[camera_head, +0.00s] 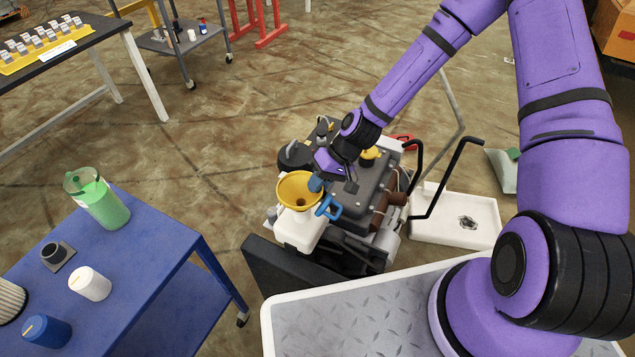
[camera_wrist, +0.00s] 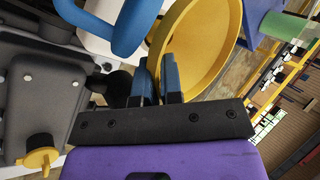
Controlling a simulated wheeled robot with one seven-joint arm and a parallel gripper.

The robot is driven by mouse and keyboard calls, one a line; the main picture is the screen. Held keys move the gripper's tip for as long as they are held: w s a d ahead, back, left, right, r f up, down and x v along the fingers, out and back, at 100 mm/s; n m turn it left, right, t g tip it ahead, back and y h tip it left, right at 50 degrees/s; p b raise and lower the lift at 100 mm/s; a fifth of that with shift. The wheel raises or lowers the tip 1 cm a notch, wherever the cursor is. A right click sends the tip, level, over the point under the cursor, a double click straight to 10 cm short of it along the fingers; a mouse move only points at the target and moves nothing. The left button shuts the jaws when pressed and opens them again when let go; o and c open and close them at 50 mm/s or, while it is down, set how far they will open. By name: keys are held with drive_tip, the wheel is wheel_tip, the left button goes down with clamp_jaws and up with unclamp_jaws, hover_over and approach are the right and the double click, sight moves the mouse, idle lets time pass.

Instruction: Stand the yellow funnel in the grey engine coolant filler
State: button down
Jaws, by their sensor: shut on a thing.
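The yellow funnel (camera_head: 301,189) is held wide mouth up above a white tank (camera_head: 299,232) at the front left of the engine (camera_head: 363,185). My gripper (camera_head: 317,184) is shut on the right side of its rim. In the wrist view the blue fingertips (camera_wrist: 158,80) pinch the near edge of the funnel (camera_wrist: 222,62). The funnel's spout is hidden below its bowl, so I cannot tell whether it is in an opening. The grey coolant filler cannot be made out; the funnel may cover it.
A blue handle (camera_head: 329,207) stands close to the funnel's right. A yellow cap (camera_head: 370,153) sits on the engine. A blue table (camera_head: 150,262) at the left holds a green jug (camera_head: 100,203) and several small parts. A white tray (camera_head: 455,220) lies right of the engine.

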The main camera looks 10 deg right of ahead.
drive_tip(key=c, duration=1.2)
unclamp_jaws()
drive_tip(key=v, duration=1)
drive_tip(key=shift+d+r, duration=0.2)
drive_tip(key=shift+r, duration=0.15)
